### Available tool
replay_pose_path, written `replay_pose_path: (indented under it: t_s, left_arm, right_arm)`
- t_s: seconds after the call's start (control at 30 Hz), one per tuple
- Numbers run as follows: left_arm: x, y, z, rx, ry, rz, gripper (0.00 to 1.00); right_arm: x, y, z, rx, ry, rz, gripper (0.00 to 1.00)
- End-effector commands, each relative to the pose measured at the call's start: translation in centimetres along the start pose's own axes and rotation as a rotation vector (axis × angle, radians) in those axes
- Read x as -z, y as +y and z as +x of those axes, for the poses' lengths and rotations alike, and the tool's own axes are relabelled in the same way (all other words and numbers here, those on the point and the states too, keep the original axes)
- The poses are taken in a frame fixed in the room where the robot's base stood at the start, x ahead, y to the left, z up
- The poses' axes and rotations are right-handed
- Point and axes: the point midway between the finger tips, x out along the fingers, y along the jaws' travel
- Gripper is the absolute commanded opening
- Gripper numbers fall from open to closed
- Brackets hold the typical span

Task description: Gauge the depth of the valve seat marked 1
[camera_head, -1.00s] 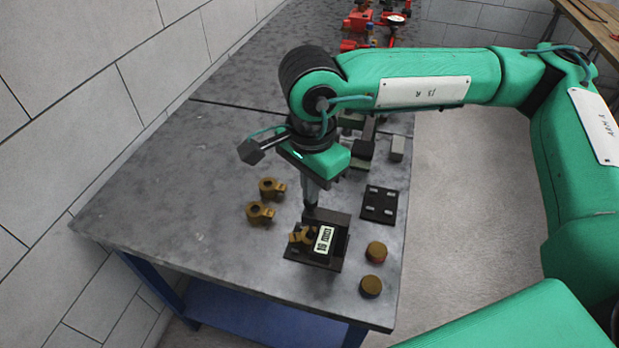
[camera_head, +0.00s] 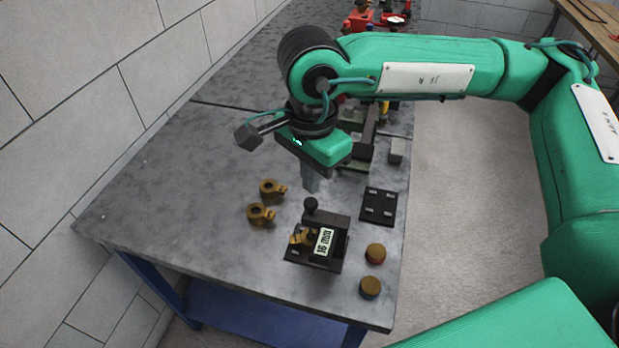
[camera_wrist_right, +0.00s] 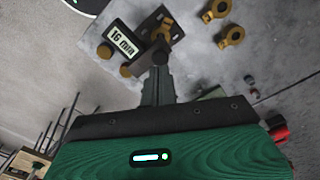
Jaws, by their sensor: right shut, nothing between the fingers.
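A black depth gauge (camera_head: 308,262) stands on the grey bench near its front edge. Its white display (camera_head: 324,242) reads 16 mm, also in the right wrist view (camera_wrist_right: 122,40). A black round knob (camera_head: 310,205) stands upright on it. A brass valve seat (camera_head: 299,237) sits in the gauge, partly hidden. Two more brass valve seats, one (camera_head: 271,188) and another (camera_head: 261,213), lie left of it. My left gripper is not in view.
A black plate (camera_head: 379,205) with several light marks lies right of the gauge. Two round brass-topped pieces, one (camera_head: 376,252) and another (camera_head: 369,287), stand near the right edge. A grey block (camera_head: 397,150) and red parts (camera_head: 360,18) are farther back. The bench's left side is clear.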

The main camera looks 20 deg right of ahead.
Motion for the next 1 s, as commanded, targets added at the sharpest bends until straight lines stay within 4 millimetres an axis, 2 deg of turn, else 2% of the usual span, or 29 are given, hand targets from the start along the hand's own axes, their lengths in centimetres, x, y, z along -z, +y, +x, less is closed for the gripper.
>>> replay_pose_path:
  t_s: [0.4,1.0]
  left_arm:
    - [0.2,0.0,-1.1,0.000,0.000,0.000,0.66]
    - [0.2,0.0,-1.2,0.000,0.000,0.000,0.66]
  right_arm:
    - [0.0,0.0,-3.4,0.002,-0.001,0.000,0.00]
    - [0.0,0.0,-3.7,0.001,0.000,0.000,0.00]
